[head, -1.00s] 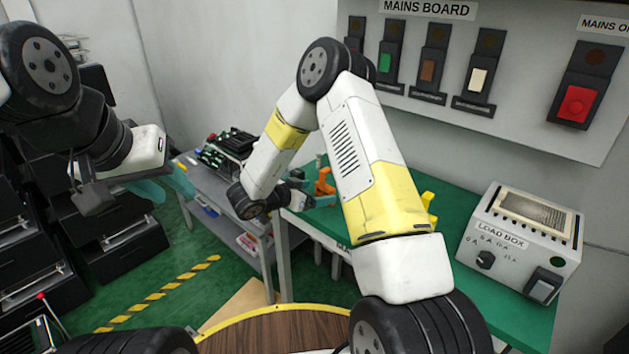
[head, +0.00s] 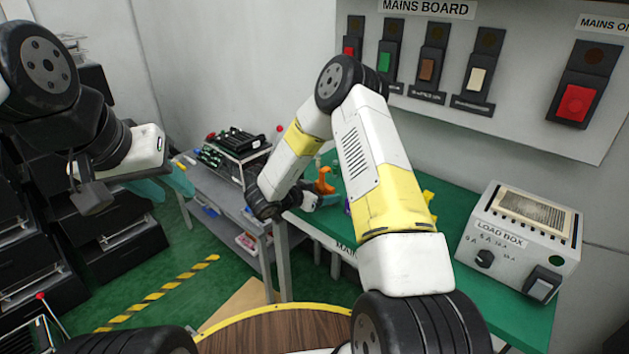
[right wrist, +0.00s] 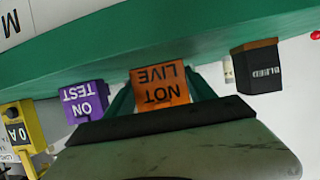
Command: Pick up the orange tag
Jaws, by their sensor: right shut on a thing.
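The orange tag (right wrist: 160,88), lettered NOT LIVE, appears upside down in the right wrist view. It sits between the two teal fingers of my right gripper (right wrist: 161,94), which is shut on it. In the head view, an orange piece (head: 325,180) shows by the right gripper at the bench's left end; the fingers there are mostly hidden by my arm. I cannot tell whether the tag is clear of the bench. My left gripper (head: 166,187) hangs at the left, away from the bench, with teal fingers whose gap is unclear.
A purple ON TEST tag (right wrist: 84,101) and a dark block (right wrist: 257,68) flank the orange tag, with a yellow tag (right wrist: 20,128) further left. The green bench (head: 455,215) carries a load box (head: 522,240). A grey cart (head: 205,185) stands left of it.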

